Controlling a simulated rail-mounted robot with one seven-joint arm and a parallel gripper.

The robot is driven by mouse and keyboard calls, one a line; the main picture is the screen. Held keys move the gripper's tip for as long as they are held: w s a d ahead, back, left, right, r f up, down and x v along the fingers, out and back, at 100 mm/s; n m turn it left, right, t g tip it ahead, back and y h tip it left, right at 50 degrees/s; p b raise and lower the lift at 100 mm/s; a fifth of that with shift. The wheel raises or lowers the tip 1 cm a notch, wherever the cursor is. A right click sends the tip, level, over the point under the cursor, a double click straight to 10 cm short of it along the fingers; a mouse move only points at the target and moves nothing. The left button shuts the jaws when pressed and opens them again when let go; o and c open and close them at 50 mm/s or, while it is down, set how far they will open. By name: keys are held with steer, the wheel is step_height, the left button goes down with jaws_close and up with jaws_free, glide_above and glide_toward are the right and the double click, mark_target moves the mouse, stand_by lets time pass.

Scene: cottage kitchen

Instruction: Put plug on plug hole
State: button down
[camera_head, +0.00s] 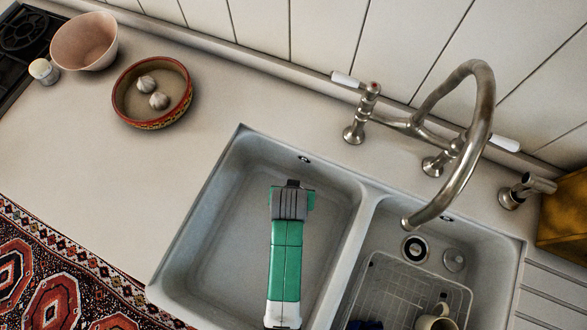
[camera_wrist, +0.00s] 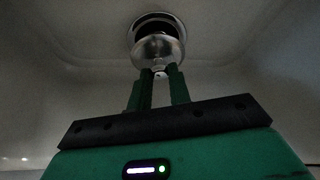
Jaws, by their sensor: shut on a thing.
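My gripper (camera_wrist: 158,78) is shut on a shiny metal plug (camera_wrist: 156,48) in the wrist view, with its narrow fingers pinching the plug's small knob. The plug hole (camera_wrist: 151,18) is a dark round opening with a metal rim, just beyond the plug. The plug overlaps its near part in the picture; I cannot tell whether they touch. In the head view, my gripper (camera_head: 291,204) reaches down into the left basin (camera_head: 240,190). It hides the plug and this plug hole there.
The right basin (camera_head: 488,262) has its own drain (camera_head: 415,249), a round metal disc (camera_head: 453,260), a wire rack (camera_head: 395,290) and a mug (camera_head: 437,318). The tap (camera_head: 480,120) arches over it. A divider (camera_head: 352,245) separates the basins. A bowl with garlic (camera_head: 152,93) stands on the left counter.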

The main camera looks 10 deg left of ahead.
steer(key=shift+w, duration=0.2)
steer(key=shift+w+f+b, duration=0.15)
steer(key=shift+f+b, duration=0.2)
steer(key=shift+f, duration=0.55)
steer(key=shift+w+f+b, duration=0.1)
steer(key=shift+f+b, duration=0.25)
steer(key=shift+f, duration=0.55)
steer(key=shift+f, duration=0.2)
steer(key=c, duration=1.3)
jaws_free()
steer(key=p+v, duration=0.3)
steer(key=v, duration=0.9)
steer(key=shift+r+p, duration=0.25)
steer(key=shift+p, duration=0.1)
steer(key=shift+w, duration=0.1)
